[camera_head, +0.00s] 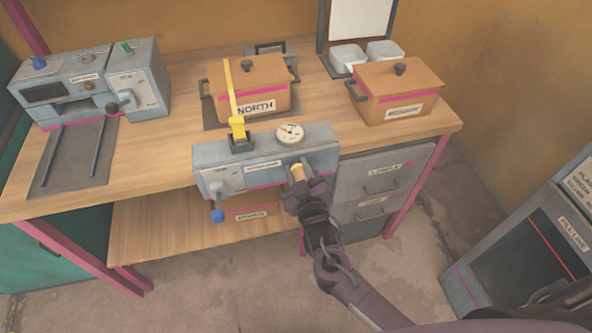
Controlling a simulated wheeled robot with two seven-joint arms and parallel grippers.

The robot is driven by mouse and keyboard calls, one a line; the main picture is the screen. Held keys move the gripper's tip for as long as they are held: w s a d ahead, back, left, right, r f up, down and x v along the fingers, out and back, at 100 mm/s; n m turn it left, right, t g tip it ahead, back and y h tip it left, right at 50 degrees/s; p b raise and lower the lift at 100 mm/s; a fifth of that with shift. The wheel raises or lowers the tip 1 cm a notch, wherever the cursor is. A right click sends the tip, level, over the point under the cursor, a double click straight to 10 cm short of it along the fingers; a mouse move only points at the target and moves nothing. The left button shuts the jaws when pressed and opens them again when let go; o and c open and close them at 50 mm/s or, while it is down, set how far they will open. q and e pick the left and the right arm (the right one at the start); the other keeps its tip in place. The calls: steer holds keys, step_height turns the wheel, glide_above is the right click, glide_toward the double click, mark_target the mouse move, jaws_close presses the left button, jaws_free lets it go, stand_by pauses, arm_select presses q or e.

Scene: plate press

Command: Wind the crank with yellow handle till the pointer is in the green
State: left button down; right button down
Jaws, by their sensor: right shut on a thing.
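The crank's yellow handle (298,172) shows at the front right of the grey press unit (235,175) on the table's front edge. My right gripper (300,188) is shut on this handle, its arm coming up from the lower right. The gripper hides most of the crank. A round white gauge (290,134) sits on top of the unit, just above the crank. Its pointer and coloured zones are too small to read surely. My left gripper is not in view.
A yellow upright lever (236,110) stands on the unit, left of the gauge. A lidded pot marked NORTH (270,85) is behind it, another orange pot (410,85) to the right. A grey machine (85,80) stands at left. Drawers (375,165) lie close right of the crank.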

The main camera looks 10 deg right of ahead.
steer(key=d+m, duration=0.1)
steer(key=m, duration=0.1)
steer(key=r+m+p, duration=0.1)
steer(key=m, duration=0.1)
steer(key=shift+d+r+m, duration=0.1)
steer(key=shift+d+m, duration=0.2)
steer(key=shift+d, duration=0.1)
steer(key=shift+d+r+m+p, duration=0.1)
steer(key=shift+d+m, duration=0.2)
steer(key=shift+m, duration=0.4)
steer(key=shift+d+m+p, duration=0.15)
steer(key=shift+d+m, duration=0.2)
steer(key=shift+m, duration=0.35)
steer(key=shift+d+r+m+p, duration=0.1)
steer(key=shift+d+m, duration=0.2)
steer(key=shift+m, duration=0.4)
steer(key=c, duration=1.1)
jaws_free()
steer(key=shift+d, duration=0.1)
steer(key=b, duration=0.1)
glide_toward(309, 152)
steer(key=shift+s, duration=0.85)
